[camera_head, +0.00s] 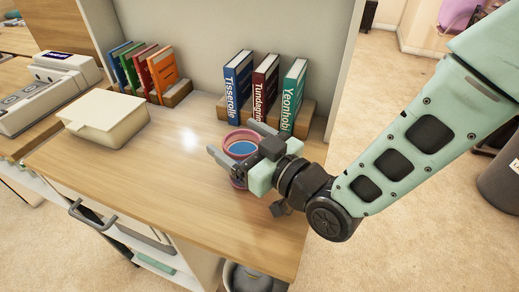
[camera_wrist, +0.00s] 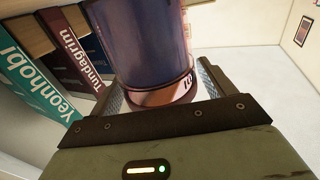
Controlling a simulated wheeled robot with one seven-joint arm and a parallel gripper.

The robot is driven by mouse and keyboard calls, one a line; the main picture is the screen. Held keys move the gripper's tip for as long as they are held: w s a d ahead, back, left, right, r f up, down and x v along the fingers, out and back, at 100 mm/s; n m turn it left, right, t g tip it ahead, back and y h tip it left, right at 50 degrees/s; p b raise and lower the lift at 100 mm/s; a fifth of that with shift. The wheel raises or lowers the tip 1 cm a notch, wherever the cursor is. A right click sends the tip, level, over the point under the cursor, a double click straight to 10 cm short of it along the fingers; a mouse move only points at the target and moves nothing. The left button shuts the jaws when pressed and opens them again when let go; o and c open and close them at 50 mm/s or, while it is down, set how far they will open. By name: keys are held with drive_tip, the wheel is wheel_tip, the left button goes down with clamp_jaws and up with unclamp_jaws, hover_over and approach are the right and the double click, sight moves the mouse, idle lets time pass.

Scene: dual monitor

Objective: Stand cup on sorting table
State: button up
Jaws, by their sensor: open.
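A pink cup (camera_head: 241,142) with a blue inside stands upright on the wooden table (camera_head: 120,165), toward its right side. In the wrist view the cup (camera_wrist: 152,45) looks large, with a blue-purple body and a pink band. My gripper (camera_head: 236,146) comes from the right at about table height, its fingers open on either side of the cup. In the wrist view the cup sits between the two fingers. I cannot tell whether either finger touches it. Part of the cup is hidden behind my gripper.
Three books (camera_head: 265,85) stand in a holder just behind the cup. Several more books (camera_head: 145,70) stand at the back left. A cream box (camera_head: 103,118) lies at the left, beside a grey device (camera_head: 45,88). The table's front middle is clear.

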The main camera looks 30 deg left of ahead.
drive_tip(key=v, duration=1.1)
drive_tip(key=shift+d, duration=0.1)
drive_tip(key=w+d+h, duration=0.1)
drive_tip(key=h, duration=0.1)
drive_tip(key=w+d+f+h, duration=0.1)
drive_tip(key=w+d+f+m+h, duration=0.1)
drive_tip(key=h, duration=0.1)
drive_tip(key=shift+d+h, duration=0.3)
drive_tip(key=shift+d, duration=0.05)
drive_tip(key=s+d+r+m+g+h, duration=0.1)
drive_tip(key=s+d+m+g+h, duration=0.1)
drive_tip(key=d, duration=0.8)
drive_tip(key=s+d+r+m+g+h, duration=0.2)
drive_tip(key=s+d+m+g+h, duration=0.1)
drive_tip(key=s+d+h, duration=0.4)
drive_tip(key=d+m+h, duration=0.1)
drive_tip(key=d+h, duration=0.1)
drive_tip(key=d, duration=0.2)
drive_tip(key=shift+s, duration=0.2)
drive_tip(key=shift+d, duration=0.1)
